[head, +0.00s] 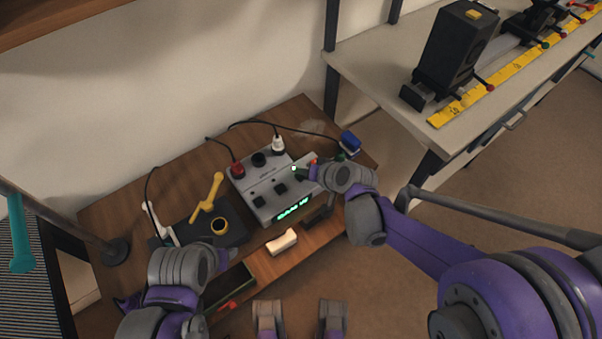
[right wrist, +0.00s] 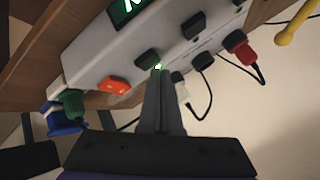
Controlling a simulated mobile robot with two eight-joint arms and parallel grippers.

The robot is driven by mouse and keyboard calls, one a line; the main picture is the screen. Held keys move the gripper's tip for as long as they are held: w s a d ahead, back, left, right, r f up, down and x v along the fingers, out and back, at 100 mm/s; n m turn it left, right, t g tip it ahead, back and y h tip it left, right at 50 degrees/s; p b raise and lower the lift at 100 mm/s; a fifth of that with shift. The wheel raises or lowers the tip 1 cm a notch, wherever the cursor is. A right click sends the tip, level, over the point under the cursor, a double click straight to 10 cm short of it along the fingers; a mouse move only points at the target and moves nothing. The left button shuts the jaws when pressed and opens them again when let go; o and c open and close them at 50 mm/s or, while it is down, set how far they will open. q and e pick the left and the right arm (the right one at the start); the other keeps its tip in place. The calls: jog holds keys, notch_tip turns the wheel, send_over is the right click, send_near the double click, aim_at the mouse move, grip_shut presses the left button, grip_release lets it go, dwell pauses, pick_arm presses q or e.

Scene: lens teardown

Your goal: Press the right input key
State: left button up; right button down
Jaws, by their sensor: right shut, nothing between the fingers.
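The grey control box (head: 250,187) stands on the wooden bench with a lit green display (head: 292,211). Its front row has dark keys, one at the left (head: 259,201) and one in the middle (head: 281,188), and an orange-red button that shows in the right wrist view (right wrist: 115,85). My right gripper (head: 301,172) is shut and empty, its tips over the right part of the box. In the right wrist view the tips (right wrist: 159,72) are close beside the dark right key (right wrist: 147,58); I cannot tell whether they touch. A small green light shows by the tips. My left gripper is hidden behind its wrist.
A red plug (head: 238,170) and a white plug (head: 278,144) with cables stand at the box's back. A blue connector (head: 349,141) lies to the right. A yellow tool (head: 209,195) is on the left, a cream block (head: 282,242) in front.

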pick_arm(q)
jog(key=shift+r, duration=0.25)
pick_arm(e)
jog(key=shift+r, duration=0.3)
jog(key=shift+r+p, duration=1.95)
jog(key=shift+r, duration=0.6)
pick_arm(q)
notch_tip(320, 180, up, 4)
pick_arm(e)
jog(key=shift+f, duration=0.1)
pick_arm(q)
notch_tip(320, 180, up, 11)
jog(key=w+p, duration=0.2)
jog(key=p, duration=0.7)
jog(key=shift+t+p, duration=0.3)
jog(key=shift+p, duration=0.1)
pick_arm(e)
jog(key=s+d+r+h, duration=0.3)
jog(key=s+d+r, duration=0.4)
jog(key=s, duration=0.3)
jog(key=s+d+r+g+h, duration=0.1)
jog(key=s+d+r+h, duration=0.2)
jog(key=s+d+r, duration=0.3)
jog(key=s+d, duration=0.4)
jog(key=s, duration=0.1)
jog(key=shift+s+r+n, duration=0.15)
jog(key=shift+r+n, duration=0.15)
jog(key=shift+r, duration=0.05)
